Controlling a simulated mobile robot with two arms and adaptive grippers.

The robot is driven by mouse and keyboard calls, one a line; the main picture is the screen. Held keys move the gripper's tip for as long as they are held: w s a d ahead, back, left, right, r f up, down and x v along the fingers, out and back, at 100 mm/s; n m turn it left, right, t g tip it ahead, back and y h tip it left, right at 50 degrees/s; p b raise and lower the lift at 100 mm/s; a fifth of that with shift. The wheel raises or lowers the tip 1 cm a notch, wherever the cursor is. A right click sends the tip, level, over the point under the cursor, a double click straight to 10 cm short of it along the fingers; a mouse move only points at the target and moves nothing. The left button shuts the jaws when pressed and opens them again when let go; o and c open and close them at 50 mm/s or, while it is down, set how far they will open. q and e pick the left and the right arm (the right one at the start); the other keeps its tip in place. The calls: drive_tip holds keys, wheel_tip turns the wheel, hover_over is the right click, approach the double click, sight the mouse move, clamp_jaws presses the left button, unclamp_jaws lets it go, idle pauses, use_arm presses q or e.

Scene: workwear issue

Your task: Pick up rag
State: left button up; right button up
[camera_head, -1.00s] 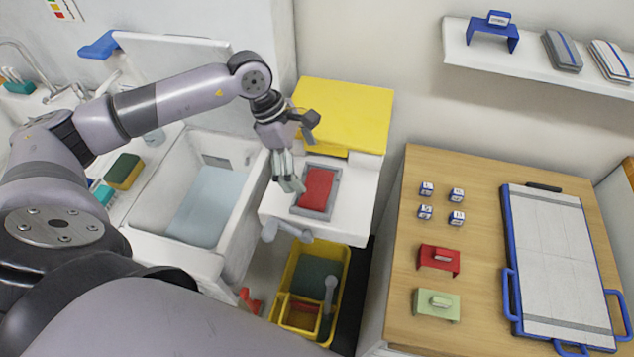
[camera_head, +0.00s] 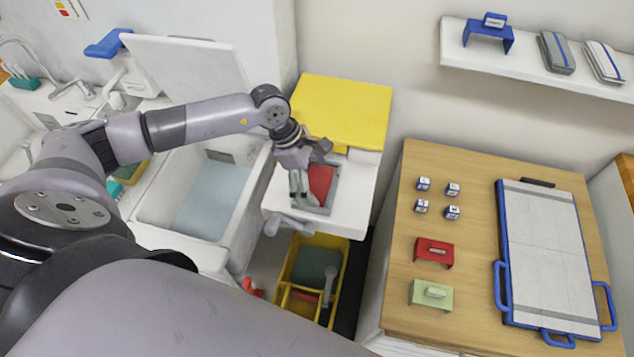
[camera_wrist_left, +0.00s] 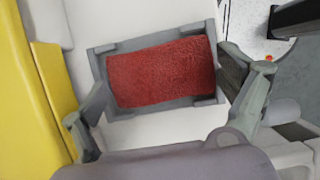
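The red rag (camera_head: 320,183) lies flat in a shallow grey tray (camera_head: 331,201) on a white surface beside the sink. It also shows in the left wrist view (camera_wrist_left: 162,71), filling most of the grey tray (camera_wrist_left: 163,107). My left gripper (camera_head: 306,200) is over the left side of the tray and covers part of it in the head view. In the left wrist view its fingers (camera_wrist_left: 165,110) are spread wide on either side of the tray, with nothing between them gripped. I cannot tell its exact height. My right gripper is not in view.
A yellow panel (camera_head: 343,108) stands behind the tray. A white sink basin (camera_head: 243,205) is to the left and a yellow caddy (camera_head: 285,278) below. A wooden table (camera_head: 476,180) with small blocks and a blue-framed board (camera_head: 504,240) is on the right.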

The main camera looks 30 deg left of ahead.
use_arm(q)
drive_tip(key=c, duration=0.8)
drive_tip(key=shift+o, duration=0.2)
drive_tip(key=shift+r, duration=0.1)
